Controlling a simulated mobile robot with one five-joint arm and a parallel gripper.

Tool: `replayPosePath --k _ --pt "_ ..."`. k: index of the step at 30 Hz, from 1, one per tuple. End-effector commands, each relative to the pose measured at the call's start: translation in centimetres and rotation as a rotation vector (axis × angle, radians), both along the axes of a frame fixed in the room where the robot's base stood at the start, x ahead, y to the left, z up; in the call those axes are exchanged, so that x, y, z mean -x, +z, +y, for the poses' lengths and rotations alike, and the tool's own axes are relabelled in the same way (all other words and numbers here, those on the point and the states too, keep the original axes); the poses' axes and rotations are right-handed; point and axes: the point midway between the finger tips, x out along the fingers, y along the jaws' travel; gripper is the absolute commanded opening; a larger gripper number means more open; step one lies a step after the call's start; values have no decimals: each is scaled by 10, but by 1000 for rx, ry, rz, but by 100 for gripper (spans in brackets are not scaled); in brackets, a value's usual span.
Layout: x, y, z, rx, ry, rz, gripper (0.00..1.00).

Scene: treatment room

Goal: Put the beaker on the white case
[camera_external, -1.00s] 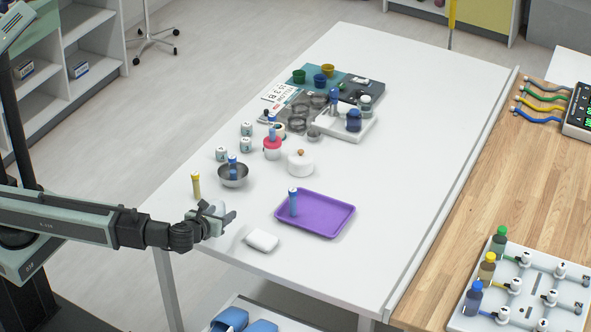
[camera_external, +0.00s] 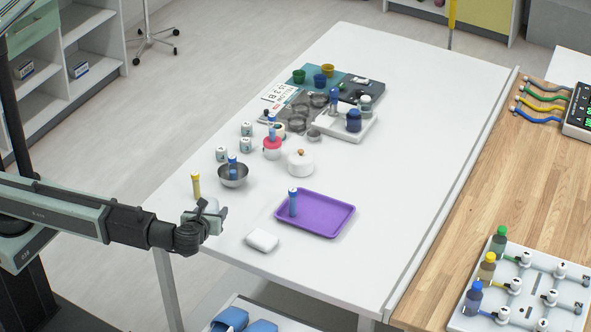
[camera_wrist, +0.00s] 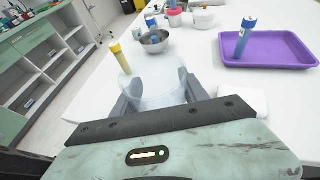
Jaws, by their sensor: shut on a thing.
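A clear beaker (camera_wrist: 152,84) stands between the fingers of my gripper (camera_wrist: 160,98) in the wrist view, with its wide rim facing up and away. My gripper is shut on it. In the external view my gripper (camera_external: 208,217) is at the table's near left edge, and the beaker is a pale shape there, partly hidden by the fingers. The small white case (camera_external: 262,240) lies flat on the table just right of my gripper. The case also shows in the wrist view (camera_wrist: 243,101), right of the fingers and partly hidden behind my gripper.
A purple tray (camera_external: 325,222) with a blue-capped tube lies beyond the case. A yellow tube (camera_external: 196,185) stands close behind the beaker. A metal bowl (camera_external: 233,179) and a white lidded pot (camera_external: 301,168) stand farther back. The table right of the tray is clear.

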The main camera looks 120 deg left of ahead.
Motion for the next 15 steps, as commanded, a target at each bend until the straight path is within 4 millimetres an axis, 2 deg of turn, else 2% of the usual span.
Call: replayPosePath --k 1,9,12,15 --pt "-18 -3 9 0 1 0 13" --pt "-91 -11 51 0 0 -1 13" --pt "-108 -12 62 0 1 -1 13" --pt "-116 -13 67 0 0 0 13"
